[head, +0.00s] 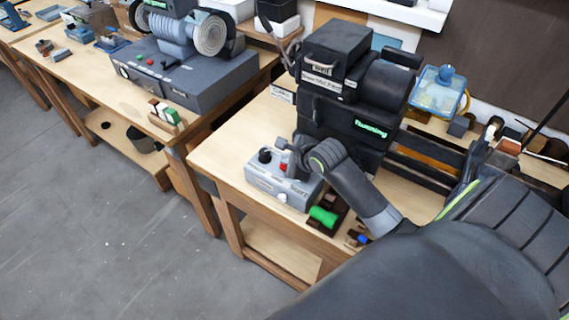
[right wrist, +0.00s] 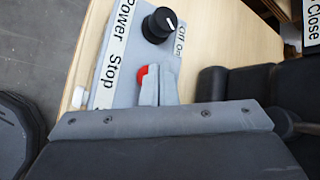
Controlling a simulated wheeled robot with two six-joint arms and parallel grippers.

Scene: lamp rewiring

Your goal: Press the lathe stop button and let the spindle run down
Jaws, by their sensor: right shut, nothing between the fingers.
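The lathe (head: 345,85) stands on the near bench, and its display shows green "Running" text. Its grey control box (head: 270,184) sits in front of it, near the bench's front edge. The box carries a black knob (right wrist: 158,25) and a red button (right wrist: 142,73), beside labels reading "Power" and "Stop". My right gripper (right wrist: 160,76) is shut and empty, its fingertips right at the red button and covering part of it. I cannot tell whether they touch it. In the head view, the right gripper (head: 291,160) is over the box. My left gripper is out of view.
A green part (head: 323,215) in a dark holder lies right of the box. A blue translucent container (head: 440,90) is at the lathe's right. Another bench with a grinder-like machine (head: 175,65) stands at the left. Grey floor (head: 100,220) is open in front.

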